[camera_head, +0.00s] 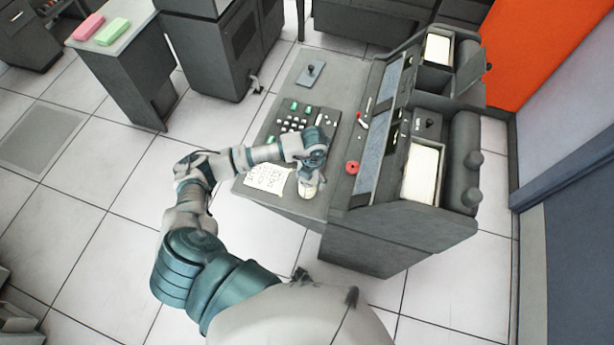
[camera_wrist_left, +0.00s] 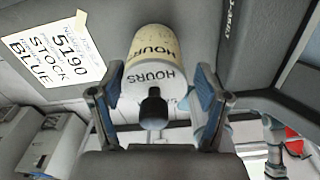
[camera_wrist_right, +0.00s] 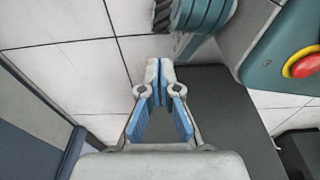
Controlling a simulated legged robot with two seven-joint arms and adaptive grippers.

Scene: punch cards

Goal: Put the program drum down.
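The program drum (camera_wrist_left: 155,62) is a pale cylinder with a cream band, the word HOURS on it and a black knob at its near end. In the head view the drum (camera_head: 307,190) is at the near edge of the grey desk, below my left gripper (camera_head: 311,168). In the left wrist view my left gripper (camera_wrist_left: 160,80) has its blue-padded fingers spread on either side of the drum, with narrow gaps. Whether the drum's base touches the desk is hidden. My right gripper (camera_wrist_right: 160,68) has its fingertips together and is empty, above the floor.
A card reading "5190 stock blue" (camera_head: 268,177) lies on the desk left of the drum. A keypad (camera_head: 297,122) and a red knob (camera_head: 352,167) are close by. The punch machine's panel (camera_head: 378,135) rises to the right. Erasers lie on a side cabinet (camera_head: 130,22).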

